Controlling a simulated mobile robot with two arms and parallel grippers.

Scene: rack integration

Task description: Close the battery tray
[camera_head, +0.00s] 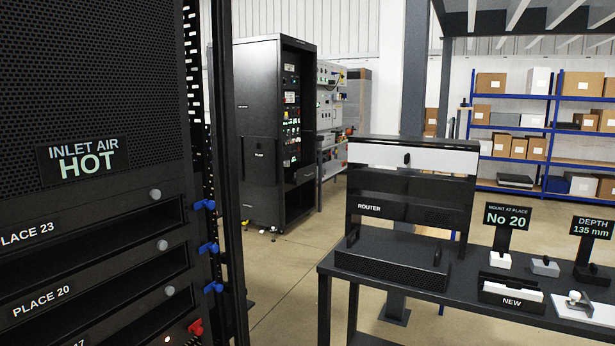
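No part in the view is clearly marked as a battery tray, and I cannot tell which one it is. A black rack (95,95) fills the left side. It has dark slots at the label PLACE 23 (28,233) and the label PLACE 20 (42,301), each with a round grey knob. On the table, a black holder marked NEW (512,303) has a pale piece in it. Neither gripper shows.
The black table (455,290) stands at the right with signs "No 20" (507,216) and "DEPTH 135 mm" (592,228). Blue clips (208,248) and a red clip (196,328) line the rack's edge. A dark cabinet (262,130) stands behind. Floor is clear between rack and table.

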